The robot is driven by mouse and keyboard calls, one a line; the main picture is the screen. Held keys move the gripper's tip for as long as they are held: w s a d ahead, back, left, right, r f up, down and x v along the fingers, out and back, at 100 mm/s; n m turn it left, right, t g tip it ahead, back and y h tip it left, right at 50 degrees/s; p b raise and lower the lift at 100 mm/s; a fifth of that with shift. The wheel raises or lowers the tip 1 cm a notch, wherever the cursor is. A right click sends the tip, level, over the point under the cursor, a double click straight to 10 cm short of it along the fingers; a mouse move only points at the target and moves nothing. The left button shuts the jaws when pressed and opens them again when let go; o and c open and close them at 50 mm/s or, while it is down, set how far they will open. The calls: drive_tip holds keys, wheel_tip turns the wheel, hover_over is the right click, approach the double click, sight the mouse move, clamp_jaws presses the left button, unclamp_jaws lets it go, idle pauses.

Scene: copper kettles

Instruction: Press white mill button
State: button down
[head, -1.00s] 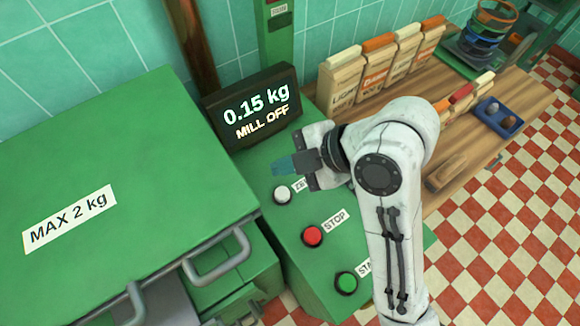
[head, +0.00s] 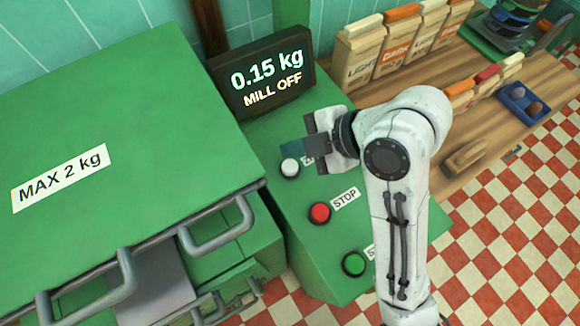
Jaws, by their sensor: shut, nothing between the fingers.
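The white button (head: 290,168) sits on the sloping green control panel (head: 290,215), below the display. Its label is mostly hidden behind my gripper. My gripper (head: 284,149) is shut and empty, its fingertips pointing left. The fingertips appear just above the white button in the picture; I cannot tell their height over it or whether they touch. The red button (head: 319,212) labelled STOP and a green button (head: 354,263) with a partly covered label lie lower on the panel. The display (head: 262,77) reads 0.15 kg and MILL OFF.
A large green cover (head: 130,115) marked MAX 2 kg, with grey handles (head: 218,228), stands left of the panel. Paper bags (head: 362,55) stand behind my arm on a wooden counter (head: 425,75). Checkered floor is at right.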

sight(294, 169)
drive_tip(key=shift+f+b, duration=1.05)
drive_tip(key=shift+f, duration=0.8)
drive_tip(key=shift+f, duration=0.1)
idle(0.5)
drive_tip(key=shift+f, duration=0.15)
drive_tip(key=shift+s+f+b, duration=0.1)
drive_tip(key=shift+f+b, duration=0.05)
drive_tip(key=shift+b, duration=0.15)
